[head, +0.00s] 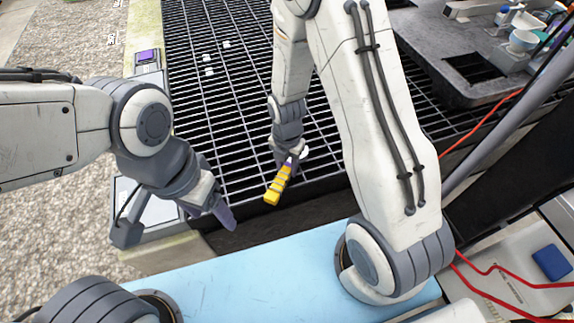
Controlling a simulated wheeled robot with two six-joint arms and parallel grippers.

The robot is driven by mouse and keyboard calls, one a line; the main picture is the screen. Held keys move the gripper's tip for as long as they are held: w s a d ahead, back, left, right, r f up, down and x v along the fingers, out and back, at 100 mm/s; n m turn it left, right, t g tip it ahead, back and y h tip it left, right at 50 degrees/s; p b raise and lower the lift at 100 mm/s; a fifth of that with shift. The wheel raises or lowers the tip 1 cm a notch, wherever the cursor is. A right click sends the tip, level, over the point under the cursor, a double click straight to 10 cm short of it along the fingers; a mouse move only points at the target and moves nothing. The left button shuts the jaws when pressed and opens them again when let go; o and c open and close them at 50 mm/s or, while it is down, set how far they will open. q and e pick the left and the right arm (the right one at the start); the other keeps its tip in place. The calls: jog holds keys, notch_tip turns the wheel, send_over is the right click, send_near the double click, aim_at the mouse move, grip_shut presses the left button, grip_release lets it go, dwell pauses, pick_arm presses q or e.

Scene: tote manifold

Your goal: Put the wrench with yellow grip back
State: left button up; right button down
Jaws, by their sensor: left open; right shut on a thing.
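The wrench with yellow grip (278,187) is in the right gripper, its yellow handle pointing down and to the left. My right gripper (291,164) is shut on it, over the near edge of the dark metal grating. The wrench's upper end is mostly hidden by the gripper. My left gripper (222,208) is open and empty, to the left of the wrench and apart from it, near the grating's front left corner.
The metal grating (235,95) has several small pale pieces (208,58) on it. A grey worktop (440,50) with a dark recess and cups (523,40) stands at the upper right. Red cables (500,270) run at the lower right. Gravel (60,215) lies at the left.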

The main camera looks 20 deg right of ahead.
aim_at(287, 168)
jog(key=shift+f+b, duration=0.4)
jog(key=shift+f, duration=0.25)
jog(key=shift+c, duration=2.1)
grip_release()
jog(key=shift+r, duration=0.1)
notch_tip(287, 168, up, 10)
jog(key=p, duration=0.3)
jog(key=shift+r+p, duration=0.2)
jog(key=shift+p, duration=0.15)
